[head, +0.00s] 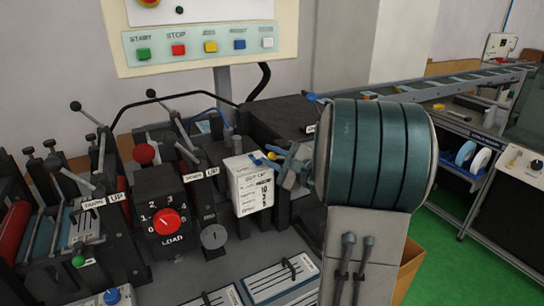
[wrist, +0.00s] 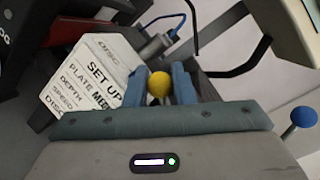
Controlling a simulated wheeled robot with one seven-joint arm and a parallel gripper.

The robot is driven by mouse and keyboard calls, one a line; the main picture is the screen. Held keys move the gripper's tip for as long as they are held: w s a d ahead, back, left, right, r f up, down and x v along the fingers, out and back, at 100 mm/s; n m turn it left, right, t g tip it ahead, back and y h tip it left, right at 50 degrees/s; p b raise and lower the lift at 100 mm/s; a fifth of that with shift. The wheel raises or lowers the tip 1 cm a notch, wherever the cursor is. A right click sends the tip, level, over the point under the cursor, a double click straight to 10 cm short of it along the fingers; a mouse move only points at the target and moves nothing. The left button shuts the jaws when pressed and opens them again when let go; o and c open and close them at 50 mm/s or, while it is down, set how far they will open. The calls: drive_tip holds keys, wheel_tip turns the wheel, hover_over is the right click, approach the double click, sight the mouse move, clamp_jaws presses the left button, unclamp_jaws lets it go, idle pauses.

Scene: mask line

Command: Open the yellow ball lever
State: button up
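The yellow ball (wrist: 159,84) of the lever sits between the two blue fingertips of my gripper (wrist: 160,86) in the wrist view. The fingers stand apart, one on each side of it, with little or no gap visible. In the head view the yellow ball (head: 272,156) shows small at the fingertips of my gripper (head: 277,160), beside a white set-up card (head: 250,184). The lever's shaft and base are hidden behind the fingers and card.
A blue ball knob (wrist: 304,117) stands to the right in the wrist view. A load dial (head: 166,221) and several black-knobbed levers are on the left. A button panel (head: 205,44) hangs above. A conveyor (head: 450,84) runs along the right.

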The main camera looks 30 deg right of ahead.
drive_tip(key=shift+a+f+n+b, duration=0.1)
drive_tip(key=shift+f+n+b, duration=0.35)
drive_tip(key=shift+b, duration=1)
clamp_jaws()
drive_tip(key=b, duration=0.1)
drive_tip(key=n+b, duration=0.1)
drive_tip(key=b, duration=0.1)
drive_tip(key=shift+f+g, duration=0.25)
drive_tip(key=shift+g, duration=0.15)
drive_tip(key=shift+n, duration=0.25)
drive_tip(key=o, duration=0.9)
unclamp_jaws()
drive_tip(key=shift+c, duration=0.2)
drive_tip(key=shift+r, duration=0.1)
drive_tip(key=shift+s, duration=0.15)
drive_tip(key=b+v, duration=0.2)
drive_tip(key=v, duration=1.1)
drive_tip(key=shift+s, duration=0.35)
